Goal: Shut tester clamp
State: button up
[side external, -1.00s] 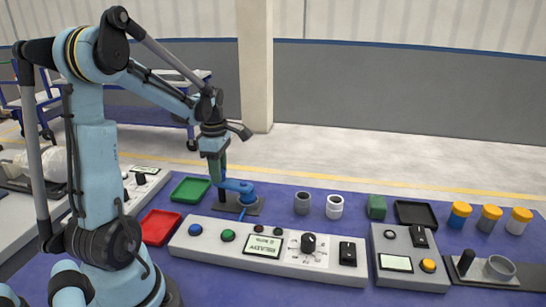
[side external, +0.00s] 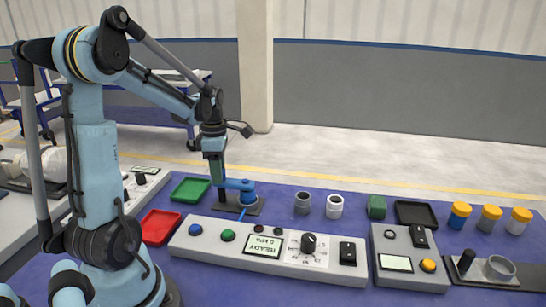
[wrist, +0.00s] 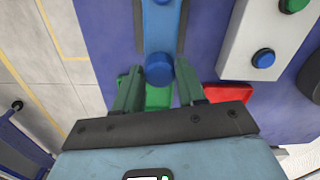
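The blue tester clamp (side external: 246,193) stands on a dark base plate left of the middle of the table, with its lever arm reaching left. My gripper (side external: 216,177) points down at the free end of that lever. In the wrist view the lever runs down from the top edge and ends in a round blue knob (wrist: 159,68). The two green fingers of my gripper (wrist: 160,90) are apart, one on each side near the knob. I cannot tell whether they touch it.
A green tray (side external: 190,190) and a red tray (side external: 160,227) lie beside the clamp. A control panel (side external: 268,250) with a READY display and buttons is in front. Grey and white pipes (side external: 318,206) stand to the right. Capped cylinders (side external: 489,218) stand farther right.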

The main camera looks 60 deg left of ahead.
jog(key=shift+o, duration=1.4)
notch_tip(320, 180, up, 12)
